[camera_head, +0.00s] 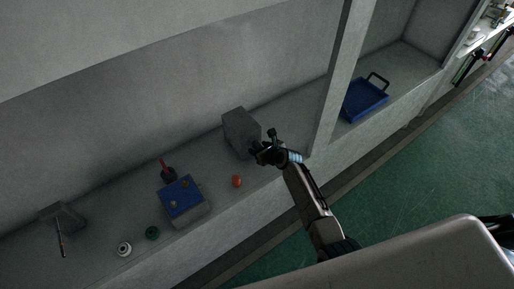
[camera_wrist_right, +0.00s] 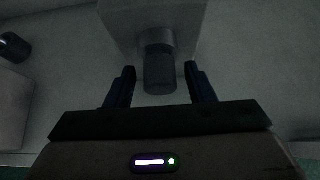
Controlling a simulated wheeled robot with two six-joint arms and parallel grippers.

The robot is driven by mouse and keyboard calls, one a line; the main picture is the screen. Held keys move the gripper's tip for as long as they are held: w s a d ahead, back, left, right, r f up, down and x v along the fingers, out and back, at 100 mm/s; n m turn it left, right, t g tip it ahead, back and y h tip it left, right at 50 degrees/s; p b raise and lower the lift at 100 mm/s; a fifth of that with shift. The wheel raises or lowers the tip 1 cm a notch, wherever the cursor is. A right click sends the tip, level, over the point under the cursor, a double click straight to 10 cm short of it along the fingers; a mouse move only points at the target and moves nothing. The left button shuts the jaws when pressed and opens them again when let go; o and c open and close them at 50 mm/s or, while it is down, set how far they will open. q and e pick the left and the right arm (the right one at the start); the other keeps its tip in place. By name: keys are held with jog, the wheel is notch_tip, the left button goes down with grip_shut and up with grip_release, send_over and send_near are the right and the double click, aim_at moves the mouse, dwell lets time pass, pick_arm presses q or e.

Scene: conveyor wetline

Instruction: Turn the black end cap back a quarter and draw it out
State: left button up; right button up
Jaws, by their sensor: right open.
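The black end cap (camera_wrist_right: 159,76) shows in the right wrist view as a dark, ridged cylinder. It sticks out from the face of a grey block (camera_wrist_right: 158,15). My right gripper (camera_wrist_right: 160,85) is open, with one finger on each side of the cap and a gap to it on both sides. In the head view the grey block (camera_head: 241,130) stands on the shelf, and my right gripper (camera_head: 262,152) is at its front right side. The cap is hidden by the gripper there. My left gripper is not in view.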

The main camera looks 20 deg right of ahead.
grip_shut()
jog(key=shift+s, duration=0.1)
jog(key=shift+s+d, duration=0.1)
jog(key=s+d+p, duration=0.2)
jog(key=s+p, duration=0.2)
jog(key=s, duration=0.2)
dwell(1.1)
